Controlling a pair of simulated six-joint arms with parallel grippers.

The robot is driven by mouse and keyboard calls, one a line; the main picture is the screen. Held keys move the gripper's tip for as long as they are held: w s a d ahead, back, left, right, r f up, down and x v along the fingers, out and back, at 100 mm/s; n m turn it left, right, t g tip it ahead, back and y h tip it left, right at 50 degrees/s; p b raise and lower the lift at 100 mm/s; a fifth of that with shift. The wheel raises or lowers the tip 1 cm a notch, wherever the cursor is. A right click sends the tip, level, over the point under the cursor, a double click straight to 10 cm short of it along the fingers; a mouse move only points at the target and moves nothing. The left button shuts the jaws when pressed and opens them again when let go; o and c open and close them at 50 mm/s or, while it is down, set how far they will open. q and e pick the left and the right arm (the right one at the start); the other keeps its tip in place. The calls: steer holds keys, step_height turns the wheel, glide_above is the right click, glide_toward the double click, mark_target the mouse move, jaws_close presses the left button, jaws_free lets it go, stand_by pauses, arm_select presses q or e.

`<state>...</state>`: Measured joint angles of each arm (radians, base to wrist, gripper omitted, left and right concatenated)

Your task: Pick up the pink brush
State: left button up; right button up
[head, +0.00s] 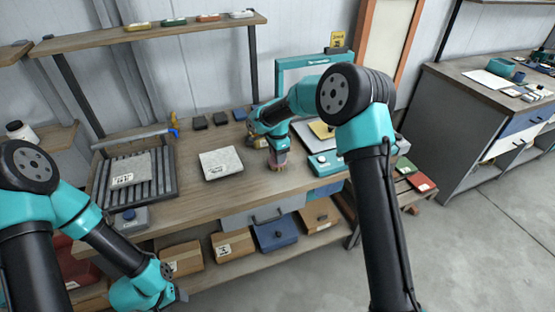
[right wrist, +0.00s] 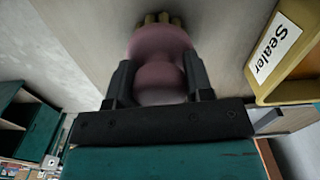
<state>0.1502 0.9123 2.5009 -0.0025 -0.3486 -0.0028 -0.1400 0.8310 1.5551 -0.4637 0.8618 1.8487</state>
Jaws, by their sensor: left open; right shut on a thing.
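The pink brush (right wrist: 160,45) is between the two black fingers of my right gripper (right wrist: 160,78) in the right wrist view, with tan bristles at its far end. My right gripper is shut on it. In the head view the pink brush (head: 278,161) shows under my right gripper (head: 277,149), roughly upright at the workbench. I cannot tell whether its bristles touch the bench top. My left gripper (head: 178,293) is low at the front left, below the bench top and away from the brush; it is open, and its fingers are small in view.
A yellow container labelled Sealer (right wrist: 285,60) stands close beside the brush. A pale square slab (head: 221,163) lies left of it on the workbench (head: 190,205). A ribbed tray (head: 166,185) is further left, and a teal device (head: 326,163) is to the right.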

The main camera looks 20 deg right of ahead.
steer(key=shift+r, duration=0.1)
steer(key=shift+r, duration=1.4)
steer(key=shift+s+r, duration=0.1)
steer(key=shift+r, duration=0.25)
steer(key=s+a, duration=0.2)
steer(key=s, duration=0.5)
steer(key=s+a+r, duration=0.1)
steer(key=s+a, duration=0.1)
steer(key=s, duration=0.6)
steer(key=shift+a+r, duration=0.15)
steer(key=shift+a, duration=0.1)
steer(key=shift+s, duration=0.1)
steer(key=o, duration=0.4)
steer(key=c, duration=0.3)
